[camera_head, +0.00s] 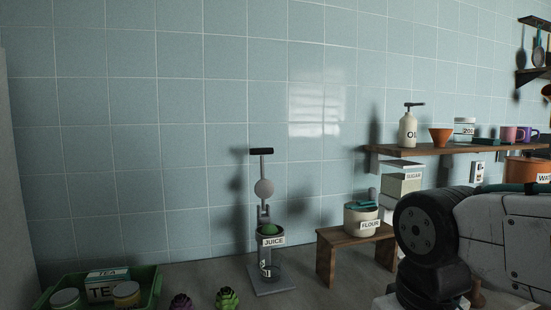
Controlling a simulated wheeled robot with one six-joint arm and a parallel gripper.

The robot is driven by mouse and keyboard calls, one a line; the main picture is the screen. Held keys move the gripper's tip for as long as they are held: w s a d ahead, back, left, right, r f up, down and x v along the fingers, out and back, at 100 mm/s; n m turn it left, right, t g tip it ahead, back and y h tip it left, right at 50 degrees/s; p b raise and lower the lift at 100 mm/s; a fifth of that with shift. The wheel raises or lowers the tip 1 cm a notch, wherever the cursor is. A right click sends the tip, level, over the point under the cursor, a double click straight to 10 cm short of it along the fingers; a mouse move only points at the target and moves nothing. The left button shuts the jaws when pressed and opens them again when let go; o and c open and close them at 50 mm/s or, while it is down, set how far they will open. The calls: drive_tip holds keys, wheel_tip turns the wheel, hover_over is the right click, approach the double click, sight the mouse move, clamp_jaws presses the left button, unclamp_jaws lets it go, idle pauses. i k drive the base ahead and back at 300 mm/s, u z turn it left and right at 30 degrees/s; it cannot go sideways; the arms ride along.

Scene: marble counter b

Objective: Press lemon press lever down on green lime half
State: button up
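The lemon press (265,188) stands upright on the counter near the middle of the head view. Its lever (261,152) is raised, with a black grip at the top and a round grey disc below it. A green lime half (269,229) sits in the press's cup, which carries a JUICE label (273,241). The lever's disc is apart from the lime, above it. My arm shows at the right, but my gripper is not in view.
A green tray (150,291) with labelled containers is at the lower left. Two small succulents (227,298) are in front of the press. A wooden stand (326,262) bears the flour pot (361,219) to its right. A wall shelf (440,150) holds bottles and cups.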

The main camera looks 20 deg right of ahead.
sight(264, 188)
drive_tip(key=u, duration=0.05)
drive_tip(key=k, duration=0.6)
drive_tip(key=z, duration=0.95)
drive_tip(key=i, duration=1.15)
drive_tip(key=u, duration=0.35)
